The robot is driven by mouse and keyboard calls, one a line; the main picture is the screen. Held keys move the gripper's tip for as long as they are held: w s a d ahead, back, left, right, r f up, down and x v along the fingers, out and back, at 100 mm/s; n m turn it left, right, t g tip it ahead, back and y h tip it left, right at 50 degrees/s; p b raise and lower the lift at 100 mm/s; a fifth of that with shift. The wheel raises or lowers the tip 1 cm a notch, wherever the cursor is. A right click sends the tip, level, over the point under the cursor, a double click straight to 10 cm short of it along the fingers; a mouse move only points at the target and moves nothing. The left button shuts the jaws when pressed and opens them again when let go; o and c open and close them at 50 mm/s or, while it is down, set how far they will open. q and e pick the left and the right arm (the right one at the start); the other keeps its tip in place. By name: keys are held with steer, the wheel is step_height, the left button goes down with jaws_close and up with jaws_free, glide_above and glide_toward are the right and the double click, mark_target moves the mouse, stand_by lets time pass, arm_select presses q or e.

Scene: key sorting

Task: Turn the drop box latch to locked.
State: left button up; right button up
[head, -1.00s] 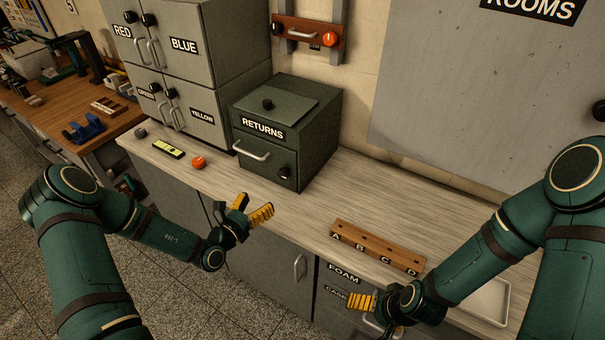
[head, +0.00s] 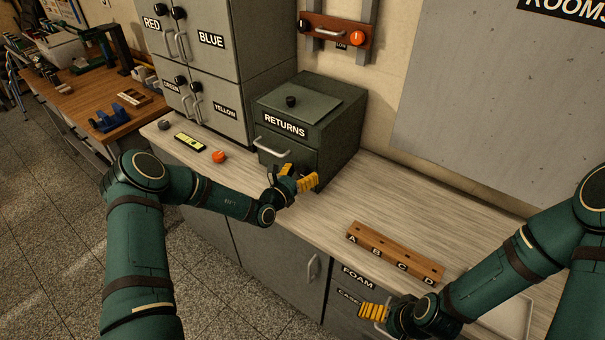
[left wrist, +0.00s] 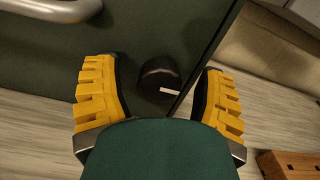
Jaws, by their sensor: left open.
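The drop box (head: 335,126) is a dark green box labelled RETURNS on the counter in the head view. Its latch is a black round knob (left wrist: 158,80) with a white mark, low on the front face in the left wrist view. My left gripper (head: 297,177) hides that knob in the head view. In the left wrist view the open yellow fingers of the left gripper (left wrist: 160,98) stand on either side of the knob, apart from it. My right gripper (head: 375,312) is by the front of the counter at the lower right; its finger opening is unclear.
A wooden rack (head: 395,252) marked A to D lies on the counter to the right. An orange knob-like piece (head: 219,157) and a yellow-green level (head: 189,142) lie left of the box. Grey lockers (head: 215,75) stand behind. The counter between box and rack is clear.

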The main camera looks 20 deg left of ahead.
arm_select(q)
steer(key=shift+w, duration=0.1)
jaws_close()
stand_by(0.3)
steer(key=n+p, duration=0.2)
steer(key=n, duration=0.1)
steer(key=shift+r+n+p, duration=0.15)
steer(key=shift+n+p, duration=0.15)
steer(key=shift+p, duration=0.05)
steer(key=shift+n+p, duration=0.45)
steer(key=shift+n, duration=0.45)
steer(key=n+p, duration=0.1)
steer(key=n, duration=0.1)
steer(key=shift+n, duration=0.3)
steer(key=n+p, duration=0.1)
steer(key=n, duration=0.4)
steer(key=shift+p, duration=0.3)
steer(key=shift+n, duration=2.5)
